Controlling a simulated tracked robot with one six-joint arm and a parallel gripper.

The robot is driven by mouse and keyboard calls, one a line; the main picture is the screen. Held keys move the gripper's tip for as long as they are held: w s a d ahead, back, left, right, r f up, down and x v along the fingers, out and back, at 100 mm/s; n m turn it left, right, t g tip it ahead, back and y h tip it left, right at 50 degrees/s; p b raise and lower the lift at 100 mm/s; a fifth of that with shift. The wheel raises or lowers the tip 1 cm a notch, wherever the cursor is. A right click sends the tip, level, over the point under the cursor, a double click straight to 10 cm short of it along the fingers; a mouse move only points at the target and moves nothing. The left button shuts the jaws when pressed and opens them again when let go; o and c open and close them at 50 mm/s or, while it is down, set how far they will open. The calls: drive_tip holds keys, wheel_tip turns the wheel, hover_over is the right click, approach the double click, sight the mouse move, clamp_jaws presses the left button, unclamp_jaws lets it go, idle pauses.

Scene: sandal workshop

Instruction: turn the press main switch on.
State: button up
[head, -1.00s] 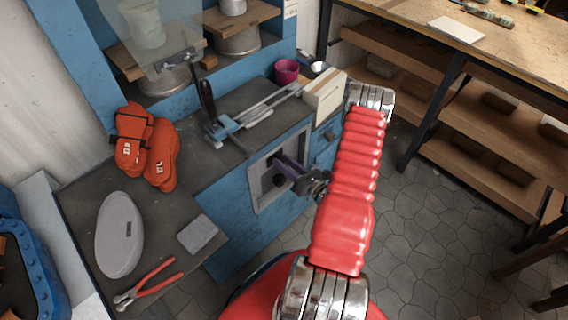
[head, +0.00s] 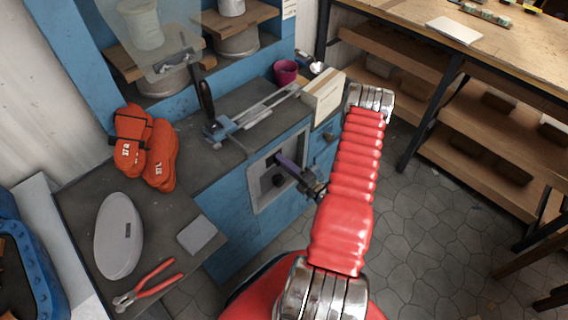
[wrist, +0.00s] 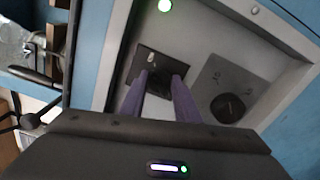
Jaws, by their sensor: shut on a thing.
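The recessed grey switch panel (head: 262,195) is set in the front of the blue press bench. In the wrist view, a dark switch block (wrist: 162,60) with a small pale mark sits on the panel (wrist: 215,40). My gripper (wrist: 163,78) has its two purple fingers closed on this block, hiding its lower part. My gripper also shows in the head view (head: 281,160), reaching into the panel from the right. A round dark knob (wrist: 228,107) on a grey plate is to the right, apart from the fingers.
A magenta cup (head: 286,72) stands at the back. A wooden shelf table (head: 440,55) is at right; floor between is clear.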

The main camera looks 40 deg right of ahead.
drive_tip(key=shift+f+m, duration=0.25)
drive_tip(key=shift+m, duration=1.15)
drive_tip(key=shift+s, duration=0.1)
drive_tip(key=o, duration=1)
drive_tip(key=shift+r, duration=0.1)
drive_tip(key=s, duration=1.3)
drive_tip(key=shift+s+d, duration=0.2)
drive_tip(key=shift+s, duration=0.15)
